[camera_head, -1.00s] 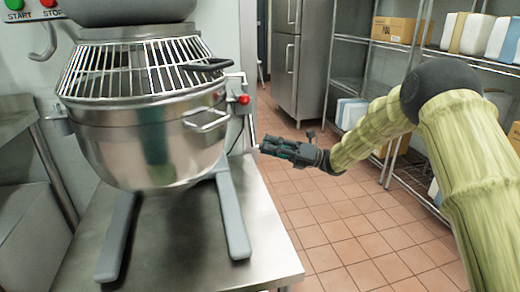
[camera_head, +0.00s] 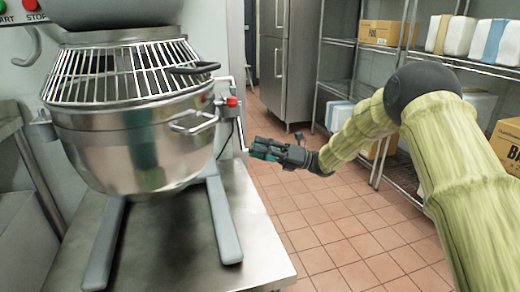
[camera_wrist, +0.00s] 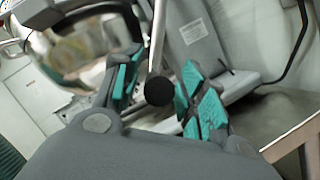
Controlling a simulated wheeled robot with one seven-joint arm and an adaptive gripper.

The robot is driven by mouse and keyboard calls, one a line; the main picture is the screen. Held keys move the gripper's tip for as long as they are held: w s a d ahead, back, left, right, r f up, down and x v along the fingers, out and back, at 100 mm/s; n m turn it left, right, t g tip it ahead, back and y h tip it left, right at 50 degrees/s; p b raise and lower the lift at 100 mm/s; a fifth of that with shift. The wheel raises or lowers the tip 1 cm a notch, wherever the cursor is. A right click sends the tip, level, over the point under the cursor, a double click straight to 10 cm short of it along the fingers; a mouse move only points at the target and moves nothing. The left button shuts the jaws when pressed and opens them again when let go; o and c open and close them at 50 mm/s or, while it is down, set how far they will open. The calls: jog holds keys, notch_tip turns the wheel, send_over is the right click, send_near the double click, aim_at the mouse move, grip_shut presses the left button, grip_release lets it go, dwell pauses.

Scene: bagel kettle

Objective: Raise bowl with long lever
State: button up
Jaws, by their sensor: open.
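The steel mixer bowl (camera_head: 130,150) hangs under its wire guard at the left of the head view. The long lever (camera_head: 241,122) is a thin rod at the bowl's right side, running down toward my fingertips. In the wrist view the lever's rod (camera_wrist: 157,45) ends in a black ball knob (camera_wrist: 158,91). My gripper (camera_head: 257,150) is open at the lever's lower end. In the wrist view its teal-padded fingers (camera_wrist: 160,88) stand on either side of the knob, with gaps visible. The head view does not show the knob clearly.
The mixer stands on a steel table (camera_head: 175,245) with two grey feet. A red knob (camera_head: 231,101) and a bowl handle (camera_head: 195,122) are near the lever. Wire shelves with boxes (camera_head: 388,32) stand at the right. Tiled floor lies open between.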

jog(key=v, duration=1.2)
